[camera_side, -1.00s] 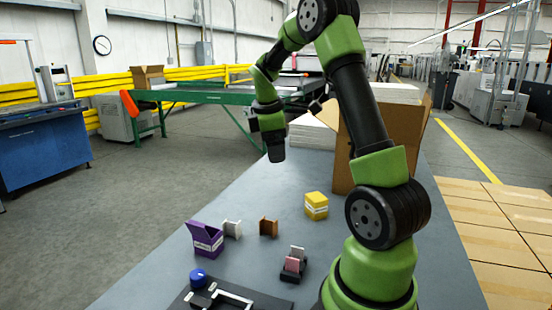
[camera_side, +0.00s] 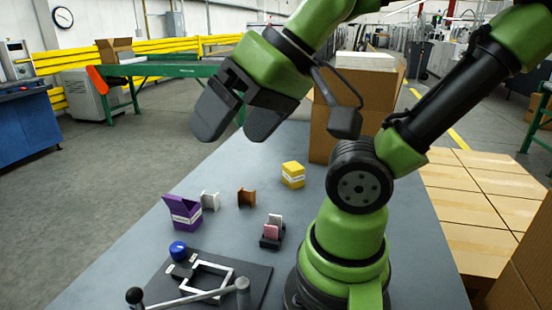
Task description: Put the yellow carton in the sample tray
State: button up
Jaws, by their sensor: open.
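The yellow carton (camera_side: 292,174) is a small box with a white band, standing on the grey table in front of the large cardboard box. My gripper (camera_side: 237,122) is up in the air, nearer the camera, and appears left of and above the carton in the picture. Its two dark fingers are apart with nothing between them. The gripper does not touch the carton. I cannot pick out a sample tray with certainty in this view.
A purple open carton (camera_side: 184,211), a white piece (camera_side: 209,201), a brown piece (camera_side: 246,197) and a small black holder with pink and pale pieces (camera_side: 272,232) stand on the table. A black plate with a white frame (camera_side: 233,273) and blue knob (camera_side: 178,250) lies in front.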

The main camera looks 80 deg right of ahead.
jog(key=shift+d, duration=0.1)
jog(key=w+d+f+n+g+h, duration=0.3)
jog(key=w+d+f+g+h, duration=0.15)
jog(key=d, duration=0.55)
jog(key=w+d+f+n+g+h, duration=0.35)
jog(key=w+d+g, duration=0.25)
jog(key=d, duration=0.3)
jog(key=n+g+h, duration=0.3)
jog(key=n+g, duration=0.3)
send_near(291, 167)
jog(key=shift+n+h, duration=0.25)
jog(key=shift+h, duration=0.05)
jog(key=x, duration=0.5)
jog(key=shift+s+f, duration=0.1)
jog(key=shift+s, duration=0.2)
jog(key=x, duration=0.5)
jog(key=shift+d+f, duration=0.25)
jog(key=c, duration=1.1)
